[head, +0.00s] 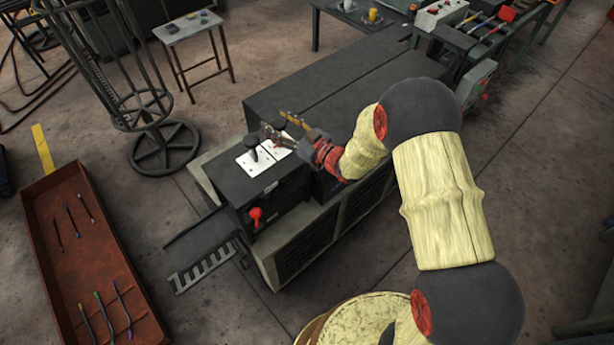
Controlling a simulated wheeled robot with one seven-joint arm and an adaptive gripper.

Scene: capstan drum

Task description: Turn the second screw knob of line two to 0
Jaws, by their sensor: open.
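A dark machine box (232,187) carries white plates (252,167) on its top. A black knob (251,141) stands up from the left plate, and a second dark knob-like shape (267,131) shows close by at the far edge. The plates' marks are too small to read. My gripper (276,126) is open over the right side of the plates, beside the dark shape. It partly hides the right plate. I cannot tell whether a finger touches a knob.
A red knob (256,214) sits on the machine's front. A long dark housing (330,82) extends behind it. A rusty tray (40,190) with several thin tools lies at left, near a round wire cage (128,100) and a small table (188,25).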

